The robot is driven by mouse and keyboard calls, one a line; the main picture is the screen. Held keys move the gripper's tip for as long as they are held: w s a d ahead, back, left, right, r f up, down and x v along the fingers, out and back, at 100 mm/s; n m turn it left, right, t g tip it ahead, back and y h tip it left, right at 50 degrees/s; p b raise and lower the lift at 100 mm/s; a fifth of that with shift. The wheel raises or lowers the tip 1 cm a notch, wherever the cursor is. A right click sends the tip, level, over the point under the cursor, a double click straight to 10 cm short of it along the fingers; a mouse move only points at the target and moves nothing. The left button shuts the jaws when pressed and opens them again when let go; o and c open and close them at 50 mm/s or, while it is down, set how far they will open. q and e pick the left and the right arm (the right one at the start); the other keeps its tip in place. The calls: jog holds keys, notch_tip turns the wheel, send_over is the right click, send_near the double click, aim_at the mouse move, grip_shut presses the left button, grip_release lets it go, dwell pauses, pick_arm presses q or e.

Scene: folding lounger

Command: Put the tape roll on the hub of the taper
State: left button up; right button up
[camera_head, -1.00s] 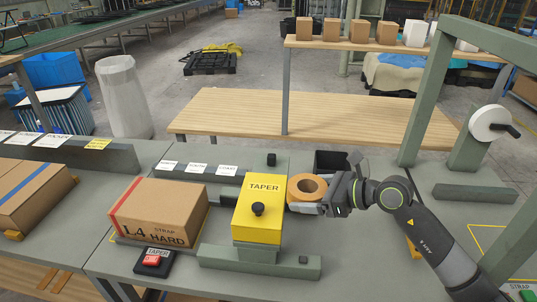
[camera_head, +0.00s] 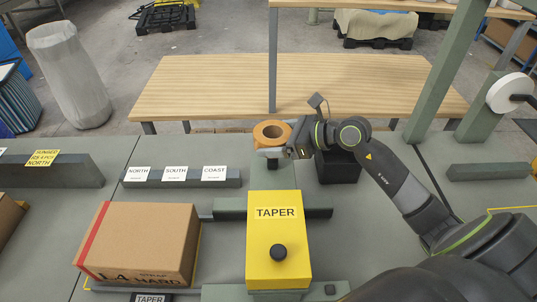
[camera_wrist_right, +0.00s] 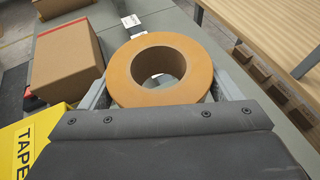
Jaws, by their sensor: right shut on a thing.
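The tape roll (camera_head: 267,144) is an orange-tan ring with a wide hole, held flat with the hole facing up. My right gripper (camera_head: 272,152) is shut on it, with the arm coming in from the right. In the right wrist view the roll (camera_wrist_right: 119,76) sits between the fingers (camera_wrist_right: 160,96). The yellow taper (camera_head: 264,236) stands at lower centre with a black knob (camera_head: 279,252) on it. The roll is beyond the taper's far end, apart from the yellow housing. My left gripper is not in view.
A cardboard box (camera_head: 140,240) stands left of the taper. A rail with white cards (camera_head: 175,174) lies behind it. A wooden table (camera_head: 205,95) stands beyond.

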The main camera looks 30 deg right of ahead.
aim_at(275, 161)
jog(key=f, duration=0.3)
jog(key=shift+s+f, duration=0.2)
jog(key=shift+f, duration=0.2)
jog(key=shift+w+f+p, duration=0.1)
jog(key=shift+f+p, duration=0.3)
jog(key=shift+f, duration=1.75)
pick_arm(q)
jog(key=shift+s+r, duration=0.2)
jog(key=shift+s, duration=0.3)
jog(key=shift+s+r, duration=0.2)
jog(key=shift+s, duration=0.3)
pick_arm(e)
jog(key=o, duration=0.9)
jog(key=shift+r, duration=0.25)
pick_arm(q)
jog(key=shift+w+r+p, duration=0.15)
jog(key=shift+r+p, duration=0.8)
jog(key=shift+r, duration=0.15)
pick_arm(e)
jog(key=shift+v, duration=6)
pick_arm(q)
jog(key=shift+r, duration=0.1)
